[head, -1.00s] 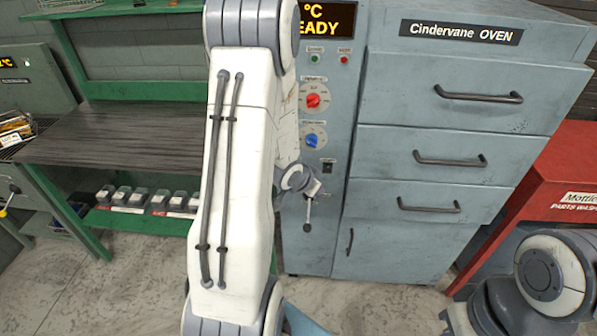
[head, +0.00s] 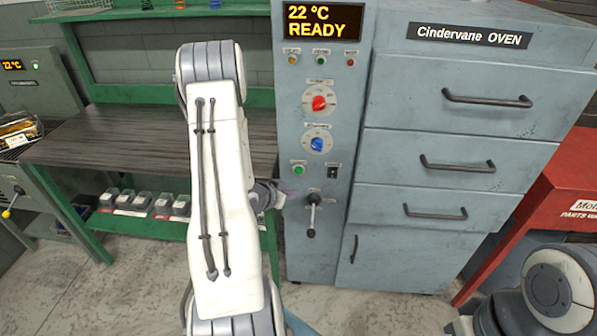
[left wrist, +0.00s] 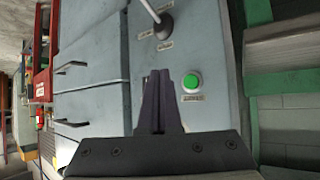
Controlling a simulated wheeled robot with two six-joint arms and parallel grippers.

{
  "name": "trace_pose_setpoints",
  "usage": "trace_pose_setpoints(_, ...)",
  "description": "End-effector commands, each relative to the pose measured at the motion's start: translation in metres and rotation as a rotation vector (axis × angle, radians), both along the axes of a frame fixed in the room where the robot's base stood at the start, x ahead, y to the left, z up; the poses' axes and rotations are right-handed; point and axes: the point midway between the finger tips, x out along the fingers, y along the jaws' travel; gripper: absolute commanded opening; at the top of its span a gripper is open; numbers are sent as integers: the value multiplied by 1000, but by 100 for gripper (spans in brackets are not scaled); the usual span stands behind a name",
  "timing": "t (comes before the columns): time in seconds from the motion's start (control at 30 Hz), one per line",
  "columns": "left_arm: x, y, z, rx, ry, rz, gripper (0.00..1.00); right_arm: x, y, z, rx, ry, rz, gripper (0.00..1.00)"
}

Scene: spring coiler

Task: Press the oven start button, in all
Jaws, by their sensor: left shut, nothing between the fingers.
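The Cindervane oven (head: 459,105) stands ahead with its control panel on the left side. A green push button (head: 299,169) sits low on the panel, left of a black switch; its label is too small to read. The display (head: 321,22) reads "22 °C READY". My left gripper (head: 284,197) is shut and empty, just below and left of the green button. In the left wrist view the shut fingers (left wrist: 158,85) point at the panel, beside the green button (left wrist: 192,82) and apart from it in the picture. My right gripper is out of view.
A lever (head: 312,215) stands below the button, close to my left gripper. A red knob (head: 319,103) and a blue knob (head: 316,144) are above. A green-framed bench (head: 130,135) is at left, a red parts washer (head: 570,180) at right.

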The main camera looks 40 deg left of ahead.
Motion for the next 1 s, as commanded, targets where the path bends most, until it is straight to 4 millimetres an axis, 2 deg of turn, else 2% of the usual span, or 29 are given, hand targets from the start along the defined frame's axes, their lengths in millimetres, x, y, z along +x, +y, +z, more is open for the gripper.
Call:
trace_pose_setpoints(0.3,39,23,1,2,0,-3,0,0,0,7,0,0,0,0)
trace_pose_setpoints(0.5,55,33,1,0,1,-1,0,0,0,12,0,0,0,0)
trace_pose_setpoints(1.0,60,37,0,0,1,0,0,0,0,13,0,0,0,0)
